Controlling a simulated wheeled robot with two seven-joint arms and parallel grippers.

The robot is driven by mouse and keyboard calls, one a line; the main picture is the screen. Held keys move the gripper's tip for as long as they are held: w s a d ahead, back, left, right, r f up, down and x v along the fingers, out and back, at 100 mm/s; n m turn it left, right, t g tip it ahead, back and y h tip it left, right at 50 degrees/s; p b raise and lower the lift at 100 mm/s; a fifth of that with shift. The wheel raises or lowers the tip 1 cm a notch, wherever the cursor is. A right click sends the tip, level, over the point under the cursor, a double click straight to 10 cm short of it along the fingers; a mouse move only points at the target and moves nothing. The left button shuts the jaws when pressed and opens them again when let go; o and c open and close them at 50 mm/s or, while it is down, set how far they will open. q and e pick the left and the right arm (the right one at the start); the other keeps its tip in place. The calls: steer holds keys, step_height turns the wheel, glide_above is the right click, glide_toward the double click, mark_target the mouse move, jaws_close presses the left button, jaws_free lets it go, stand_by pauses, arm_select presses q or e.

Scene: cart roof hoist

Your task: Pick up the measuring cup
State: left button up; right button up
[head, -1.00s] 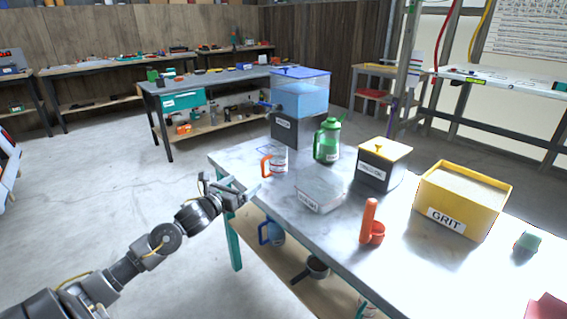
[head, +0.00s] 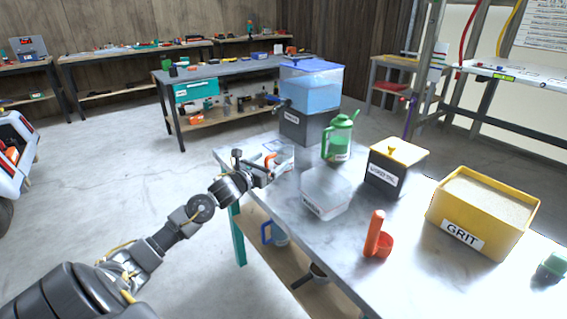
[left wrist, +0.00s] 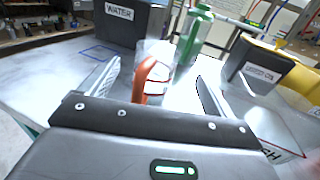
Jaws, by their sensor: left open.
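The clear measuring cup (head: 286,152) with an orange handle stands near the left edge of the workbench. It is partly hidden behind my left gripper (head: 272,170) in the head view. In the left wrist view the measuring cup (left wrist: 157,52) stands upright ahead, with its orange handle (left wrist: 147,78) facing me. My left gripper (left wrist: 157,75) is open, with one finger on each side of the handle in the picture. I cannot tell whether the fingers reach the handle; nothing is gripped. My right gripper is not in view.
A blue-handled cup (head: 273,235) is on the lower shelf.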

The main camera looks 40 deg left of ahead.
mark_target(277, 156)
arm_select(q)
steer(key=shift+w+r, duration=0.1)
steer(key=shift+w, duration=0.35)
steer(key=w, duration=0.3)
steer(key=shift+w+a+p, duration=0.25)
steer(key=shift+w+p, duration=0.1)
steer(key=shift+w, duration=0.4)
steer(key=shift+f, duration=0.2)
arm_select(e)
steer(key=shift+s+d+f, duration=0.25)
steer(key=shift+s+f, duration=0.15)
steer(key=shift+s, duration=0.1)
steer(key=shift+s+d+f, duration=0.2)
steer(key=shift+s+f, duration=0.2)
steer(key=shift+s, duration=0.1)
arm_select(q)
steer(key=c, duration=1.1)
steer(key=shift+r, duration=0.1)
